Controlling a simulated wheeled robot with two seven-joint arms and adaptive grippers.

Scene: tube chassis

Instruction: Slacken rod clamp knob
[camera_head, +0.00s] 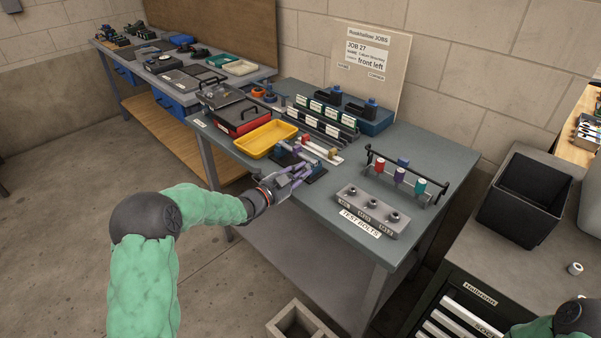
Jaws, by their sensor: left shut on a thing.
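My left gripper (293,177) reaches in over the front edge of the grey-blue bench (330,210). It is shut at a small dark blue and black fixture (286,158) in front of the yellow tray. The fingers cover what they hold, which looks to be the rod clamp knob; its shape cannot be made out. Pale rods or rails (322,150) with small red and tan blocks lie just behind the fingers. My right gripper is not in view; only part of my right arm shows at the bottom right.
A yellow tray (265,139) and a red case (240,117) lie left of the fixture. A rack (401,176) with coloured pieces and a grey TEST BOLTS block (372,211) stand to the right. A black bin (523,198) sits farther right. The front right bench corner is clear.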

